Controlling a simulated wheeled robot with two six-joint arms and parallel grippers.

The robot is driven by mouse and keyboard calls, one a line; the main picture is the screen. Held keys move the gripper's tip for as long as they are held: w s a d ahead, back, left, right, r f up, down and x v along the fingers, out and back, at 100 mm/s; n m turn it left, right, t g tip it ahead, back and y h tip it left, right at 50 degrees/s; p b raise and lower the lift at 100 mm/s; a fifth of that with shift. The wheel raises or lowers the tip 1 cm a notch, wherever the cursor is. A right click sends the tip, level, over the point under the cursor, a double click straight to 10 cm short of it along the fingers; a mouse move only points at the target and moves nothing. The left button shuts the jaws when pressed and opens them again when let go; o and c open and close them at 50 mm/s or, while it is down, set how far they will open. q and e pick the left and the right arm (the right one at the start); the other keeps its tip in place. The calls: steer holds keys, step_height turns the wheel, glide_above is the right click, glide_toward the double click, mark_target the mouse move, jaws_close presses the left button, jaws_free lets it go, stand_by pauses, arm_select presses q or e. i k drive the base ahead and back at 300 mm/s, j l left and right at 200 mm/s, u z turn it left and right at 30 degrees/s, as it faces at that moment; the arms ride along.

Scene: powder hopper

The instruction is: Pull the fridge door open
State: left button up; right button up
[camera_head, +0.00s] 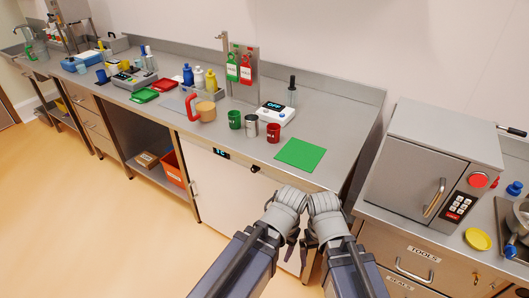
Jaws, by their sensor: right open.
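The fridge is built in under the steel counter; its pale door (230,195) looks shut.
The counter above holds a green mat (300,154), red mug (273,133), green mug (235,119) and scale (277,114). An open shelf with an orange bin (173,168) is left of the fridge. A grey box with a keypad (430,165) stands right. Floor (130,240) is clear.

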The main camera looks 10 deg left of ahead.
mark_target(229, 197)
steer(key=i+j+u, duration=0.1)
steer(key=i+j, duration=0.75)
